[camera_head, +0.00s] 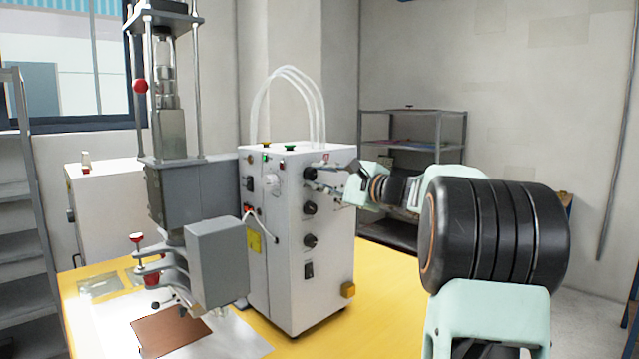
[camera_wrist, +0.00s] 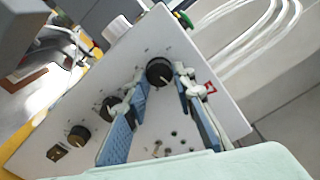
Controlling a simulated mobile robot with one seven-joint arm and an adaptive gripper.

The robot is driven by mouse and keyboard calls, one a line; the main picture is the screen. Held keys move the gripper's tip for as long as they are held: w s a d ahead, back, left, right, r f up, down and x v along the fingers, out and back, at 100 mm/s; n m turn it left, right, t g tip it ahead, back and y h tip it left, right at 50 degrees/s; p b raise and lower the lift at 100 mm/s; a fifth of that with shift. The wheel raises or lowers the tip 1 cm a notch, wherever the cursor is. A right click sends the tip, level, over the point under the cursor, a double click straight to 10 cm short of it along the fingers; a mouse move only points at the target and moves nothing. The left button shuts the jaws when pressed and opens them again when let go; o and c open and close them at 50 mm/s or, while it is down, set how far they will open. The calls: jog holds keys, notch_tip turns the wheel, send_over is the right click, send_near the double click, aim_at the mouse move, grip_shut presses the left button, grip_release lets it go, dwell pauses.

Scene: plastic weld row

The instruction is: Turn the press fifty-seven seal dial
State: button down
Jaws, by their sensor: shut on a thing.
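A white control box (camera_head: 323,290) stands on the yellow table, with a column of black dials on its front face. My gripper (camera_head: 328,178) reaches in from the right at the top dial (camera_head: 310,174). In the wrist view, my two blue fingers (camera_wrist: 163,80) are on either side of this round black dial (camera_wrist: 159,71) and shut on it. The dial stays mounted on the panel, with its face partly visible between the fingertips. Any label naming the dial or press is too small to read.
A middle dial (camera_head: 309,208), lower dial (camera_head: 310,240) and rocker switch (camera_head: 308,270) sit below. A grey press (camera_head: 190,195) stands left of the box, with a brown plate (camera_head: 170,331) before it. Clear hoses (camera_head: 290,85) arch above. Yellow table surface (camera_head: 385,300) is clear at right.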

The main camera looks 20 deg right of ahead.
dwell(0.3)
jog(key=c, duration=1.6)
grip_release()
jog(key=shift+s, duration=0.1)
jog(key=v, duration=1.2)
